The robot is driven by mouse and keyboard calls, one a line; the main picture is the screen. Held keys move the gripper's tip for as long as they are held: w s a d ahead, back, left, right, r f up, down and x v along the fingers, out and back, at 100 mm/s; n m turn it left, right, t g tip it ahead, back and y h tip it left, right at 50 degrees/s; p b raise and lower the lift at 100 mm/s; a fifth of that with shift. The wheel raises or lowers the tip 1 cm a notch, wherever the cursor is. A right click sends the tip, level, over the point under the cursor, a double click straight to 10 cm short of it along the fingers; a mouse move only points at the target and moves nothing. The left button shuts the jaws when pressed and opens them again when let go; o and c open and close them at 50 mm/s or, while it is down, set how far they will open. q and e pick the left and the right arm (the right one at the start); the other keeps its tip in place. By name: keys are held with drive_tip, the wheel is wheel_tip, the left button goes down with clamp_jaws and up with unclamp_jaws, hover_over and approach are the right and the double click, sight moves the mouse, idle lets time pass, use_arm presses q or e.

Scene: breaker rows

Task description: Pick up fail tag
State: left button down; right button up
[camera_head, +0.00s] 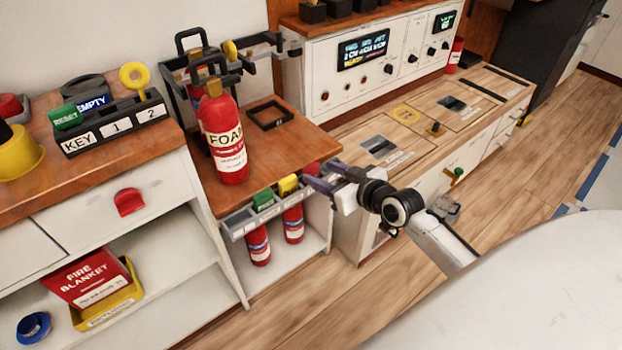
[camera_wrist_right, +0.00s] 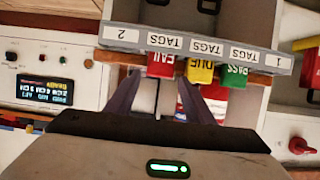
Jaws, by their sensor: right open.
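The fail tag (camera_wrist_right: 160,65) is red with "FAIL" lettering, upside down in the right wrist view. It hangs at the tag rack (camera_wrist_right: 200,46), beside the yellow DUE tag (camera_wrist_right: 200,72) and green PASS tag (camera_wrist_right: 234,75). In the head view the red tag (camera_head: 312,169) is partly covered by my right gripper at the right end of the rack. My right gripper (camera_wrist_right: 158,88) is open, its two fingers pointing at the fail tag from either side. I cannot tell whether they touch it. My left gripper is out of view.
Red extinguishers (camera_head: 258,246) stand on the shelf under the rack. A FOAM extinguisher (camera_head: 226,140) stands on the wooden top above. A white cabinet (camera_head: 350,75) with a display is behind. The wooden floor (camera_head: 330,300) in front is clear.

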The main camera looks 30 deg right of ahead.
sight(313, 170)
drive_tip(key=x, duration=0.2)
drive_tip(key=shift+w+f, duration=0.25)
drive_tip(key=shift+w, duration=0.2)
drive_tip(key=c, duration=0.8)
drive_tip(key=shift+r, duration=0.1)
